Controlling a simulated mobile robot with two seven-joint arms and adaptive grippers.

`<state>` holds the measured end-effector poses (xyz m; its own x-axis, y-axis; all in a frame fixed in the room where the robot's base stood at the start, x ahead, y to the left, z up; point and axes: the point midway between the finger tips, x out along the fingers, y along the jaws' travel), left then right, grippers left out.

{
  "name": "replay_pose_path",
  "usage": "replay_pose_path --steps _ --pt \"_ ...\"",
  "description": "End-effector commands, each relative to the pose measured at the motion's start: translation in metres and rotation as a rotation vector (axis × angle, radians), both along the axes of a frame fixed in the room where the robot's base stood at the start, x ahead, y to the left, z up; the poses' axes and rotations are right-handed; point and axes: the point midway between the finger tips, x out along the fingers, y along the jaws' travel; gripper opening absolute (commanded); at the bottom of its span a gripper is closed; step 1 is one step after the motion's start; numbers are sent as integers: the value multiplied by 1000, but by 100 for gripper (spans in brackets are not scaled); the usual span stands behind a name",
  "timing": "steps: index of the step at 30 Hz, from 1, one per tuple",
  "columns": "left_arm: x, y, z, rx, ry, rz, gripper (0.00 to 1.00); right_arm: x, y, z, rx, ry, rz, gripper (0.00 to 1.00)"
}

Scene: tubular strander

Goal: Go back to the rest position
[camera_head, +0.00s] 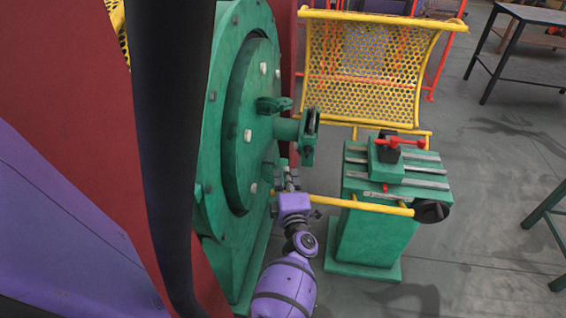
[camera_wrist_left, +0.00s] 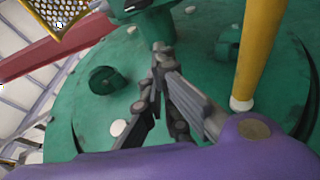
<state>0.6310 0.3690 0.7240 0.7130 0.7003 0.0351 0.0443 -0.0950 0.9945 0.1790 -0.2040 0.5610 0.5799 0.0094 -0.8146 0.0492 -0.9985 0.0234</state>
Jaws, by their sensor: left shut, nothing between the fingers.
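My left gripper (camera_head: 291,176), at the end of a purple arm, is in front of the lower right part of the green round machine face (camera_head: 228,125). Its fingers are shut with nothing between them. In the left wrist view the gripper's fingertips (camera_wrist_left: 160,50) meet in front of the green face, which fills most of the background. I cannot tell whether they touch it. My right gripper is not in view.
A yellow bar (camera_head: 345,203) runs beside the left gripper to a green stand (camera_head: 375,235) with a red-handled clamp (camera_head: 390,145). A green bracket (camera_head: 308,135) juts out above the gripper. A yellow mesh guard (camera_head: 365,70) stands behind. Grey floor (camera_head: 490,220) is open at right.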

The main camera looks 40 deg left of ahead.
Motion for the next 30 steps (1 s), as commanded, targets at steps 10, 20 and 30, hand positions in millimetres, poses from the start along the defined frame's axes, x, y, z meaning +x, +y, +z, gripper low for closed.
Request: replay_pose_path --steps 10,20,30 --pt "-20 -18 0 2 0 2 0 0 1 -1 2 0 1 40" --pt "2 -40 10 99 88 -115 0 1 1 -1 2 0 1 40" --pt "-17 -113 6 629 458 -524 0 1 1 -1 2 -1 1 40"
